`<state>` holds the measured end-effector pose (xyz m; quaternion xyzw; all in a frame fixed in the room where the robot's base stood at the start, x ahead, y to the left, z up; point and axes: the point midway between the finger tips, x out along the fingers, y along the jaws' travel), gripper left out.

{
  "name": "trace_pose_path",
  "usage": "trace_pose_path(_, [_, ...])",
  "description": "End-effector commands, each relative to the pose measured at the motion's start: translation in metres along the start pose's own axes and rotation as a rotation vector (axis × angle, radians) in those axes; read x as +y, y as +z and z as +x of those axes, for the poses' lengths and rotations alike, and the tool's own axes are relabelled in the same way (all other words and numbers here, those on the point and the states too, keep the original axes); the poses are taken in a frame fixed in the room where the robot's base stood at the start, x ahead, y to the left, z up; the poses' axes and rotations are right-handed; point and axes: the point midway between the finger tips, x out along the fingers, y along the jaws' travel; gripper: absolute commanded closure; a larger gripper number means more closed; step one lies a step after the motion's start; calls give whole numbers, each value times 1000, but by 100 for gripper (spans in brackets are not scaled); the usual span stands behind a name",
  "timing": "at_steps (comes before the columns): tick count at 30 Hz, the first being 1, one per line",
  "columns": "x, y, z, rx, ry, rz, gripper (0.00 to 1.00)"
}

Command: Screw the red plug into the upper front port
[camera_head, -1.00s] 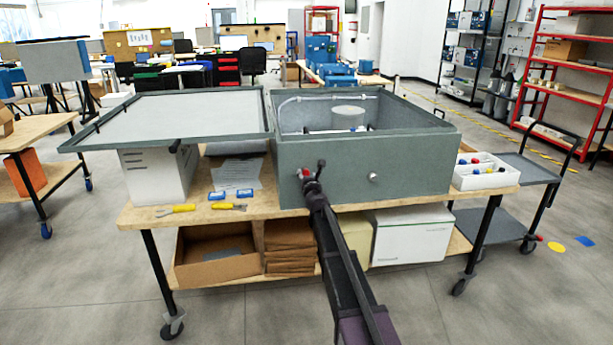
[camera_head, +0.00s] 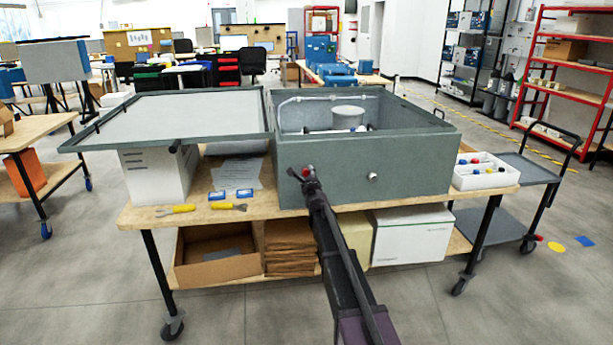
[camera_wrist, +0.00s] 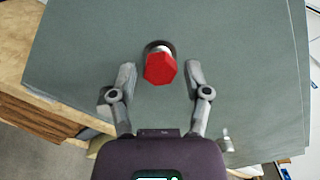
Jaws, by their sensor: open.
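The red plug (camera_head: 306,171) is at a port on the front face of the grey analyser housing (camera_head: 420,165). In the wrist view the faceted red plug (camera_wrist: 160,69) sticks out from a dark round port ring (camera_wrist: 157,46). How deep it sits cannot be told. My gripper (camera_head: 303,178) is in front of that face. In the wrist view my gripper (camera_wrist: 160,76) is open, one finger on each side of the plug, with visible gaps. A second, pale fitting (camera_head: 373,176) is on the same face to the right.
The housing is open on top, with its lid (camera_head: 185,115) swung out left. A white tray (camera_head: 487,182) with small coloured parts stands at the table's right end. Yellow-handled tools (camera_head: 178,209) and blue-white packets (camera_head: 216,195) lie front left. The floor in front is clear.

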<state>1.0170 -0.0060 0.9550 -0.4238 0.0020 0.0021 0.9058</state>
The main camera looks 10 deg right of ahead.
Motion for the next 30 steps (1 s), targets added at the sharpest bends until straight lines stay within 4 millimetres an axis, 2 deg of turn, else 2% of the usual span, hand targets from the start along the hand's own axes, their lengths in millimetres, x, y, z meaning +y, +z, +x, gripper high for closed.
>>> trace_pose_path(15, [0,0,0,3,-1,-616,38])
trace_pose_path(19, [0,0,0,4,-2,-686,38])
trace_pose_path(26, [0,0,0,4,-2,-693,38])
trace_pose_path(27, [0,0,0,4,-2,-693,44])
trace_pose_path(30, [0,0,0,4,-2,-692,74])
